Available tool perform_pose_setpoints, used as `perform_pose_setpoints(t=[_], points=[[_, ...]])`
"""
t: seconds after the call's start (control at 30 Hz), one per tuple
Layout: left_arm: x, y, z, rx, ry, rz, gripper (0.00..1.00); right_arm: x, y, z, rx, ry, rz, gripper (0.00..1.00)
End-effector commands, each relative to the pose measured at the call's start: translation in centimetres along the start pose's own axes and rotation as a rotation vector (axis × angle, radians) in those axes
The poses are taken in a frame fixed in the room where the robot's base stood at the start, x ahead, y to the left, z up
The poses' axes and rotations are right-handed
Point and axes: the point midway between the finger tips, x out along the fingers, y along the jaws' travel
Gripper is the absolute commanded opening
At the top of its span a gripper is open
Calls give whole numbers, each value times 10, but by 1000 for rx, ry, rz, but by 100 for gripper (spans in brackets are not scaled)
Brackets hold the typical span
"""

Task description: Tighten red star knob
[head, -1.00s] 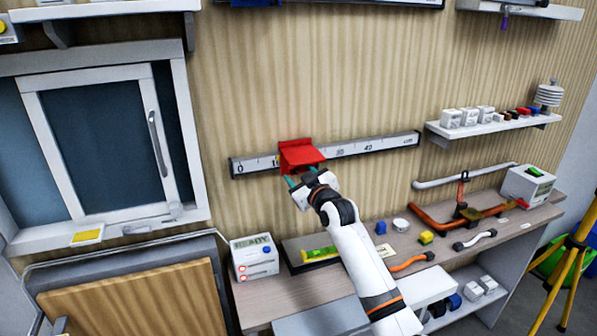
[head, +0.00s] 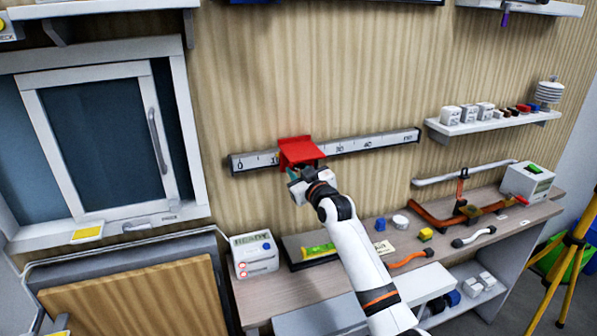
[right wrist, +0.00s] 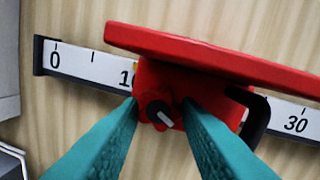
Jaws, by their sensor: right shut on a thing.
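A red slider (head: 297,150) with a projecting red plate sits on the white ruler rail (head: 370,144) on the wall, near the 10 mark. In the right wrist view the red plate (right wrist: 220,58) overhangs a small red knob (right wrist: 150,112) with a dark centre and a white mark. My right gripper (head: 292,176) is at the slider's underside. In the right wrist view its teal fingers (right wrist: 161,108) lie on either side of the knob, shut on it; they hide parts of its sides. My left gripper cannot be made out in the head view.
A black hooked piece (right wrist: 257,120) sits right of the knob. Below is a bench (head: 285,290) with a READY box (head: 253,255), a green-yellow level (head: 318,251) and handles. A small shelf (head: 490,124) is at right, a window (head: 100,140) at left. The wall around the rail is clear.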

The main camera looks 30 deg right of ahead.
Motion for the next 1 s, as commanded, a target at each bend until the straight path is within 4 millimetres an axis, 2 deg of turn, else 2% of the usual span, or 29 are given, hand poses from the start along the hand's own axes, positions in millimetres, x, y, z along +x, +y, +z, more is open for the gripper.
perform_pose_setpoints(t=[0.17,0.2,0.3,0.33,0.7,0.87,1.0], points=[[0,0,0,0,0,0,28,0,0,0,2,0,1,8],[0,0,0,0,0,0,28,0,0,0,2,0,1,34],[0,0,0,0,0,0,28,0,0,0,1,0,1,50],[0,0,0,0,0,0,28,0,0,0,1,0,1,52],[2,0,0,0,0,0,28,-6,0,-1,0,0,1,52],[8,0,-1,0,0,0,28,-28,1,-3,-2,1,1,52],[16,0,-2,0,0,0,28,-57,1,-4,-2,0,1,52]])
